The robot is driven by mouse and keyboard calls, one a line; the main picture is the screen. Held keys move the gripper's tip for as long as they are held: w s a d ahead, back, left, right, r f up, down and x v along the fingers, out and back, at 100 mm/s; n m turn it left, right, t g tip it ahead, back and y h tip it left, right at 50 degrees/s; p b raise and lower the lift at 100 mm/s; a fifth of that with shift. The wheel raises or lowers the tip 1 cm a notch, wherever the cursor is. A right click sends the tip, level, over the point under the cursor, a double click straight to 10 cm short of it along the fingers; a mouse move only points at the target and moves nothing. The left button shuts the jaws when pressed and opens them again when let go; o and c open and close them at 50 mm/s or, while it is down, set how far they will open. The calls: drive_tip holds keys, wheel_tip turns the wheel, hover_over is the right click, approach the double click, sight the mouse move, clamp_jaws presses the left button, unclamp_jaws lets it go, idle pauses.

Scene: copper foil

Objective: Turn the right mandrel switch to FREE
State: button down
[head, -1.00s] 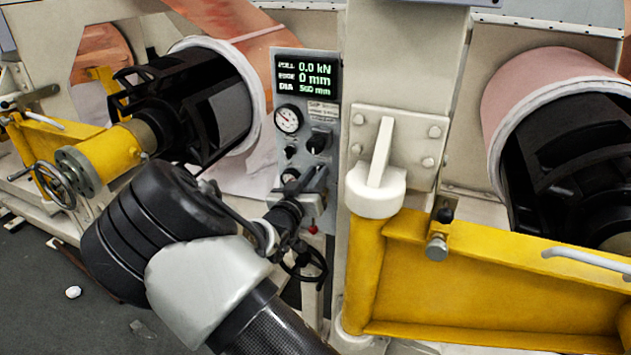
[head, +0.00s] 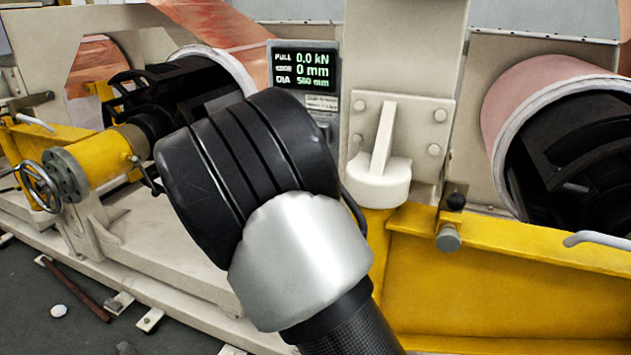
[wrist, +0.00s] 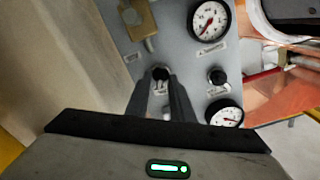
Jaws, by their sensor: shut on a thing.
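In the wrist view, my gripper (wrist: 161,82) has its two dark fingers close together at a small black switch knob (wrist: 160,72) on the grey control panel (wrist: 187,62). The fingers are shut on this knob and hide its lower part. Its label is too small to read, so I cannot tell its setting or confirm that it is the right mandrel switch. A second black knob (wrist: 217,77) is to the right, apart from the fingers. In the head view, my arm hides the gripper and most of the panel below the display (head: 304,71).
Two round gauges, one upper (wrist: 210,20) and one lower (wrist: 225,114), flank the second knob. A beige fitting (wrist: 141,20) projects at the panel's top left. In the head view, a yellow arm (head: 480,290) and a white lever block (head: 378,182) stand right of my arm.

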idle(0.4)
drive_tip(key=c, duration=1.9)
unclamp_jaws()
drive_tip(key=p+v, duration=0.2)
drive_tip(key=v, duration=1.5)
drive_tip(key=shift+s, duration=0.25)
drive_tip(key=shift+w+a, duration=0.1)
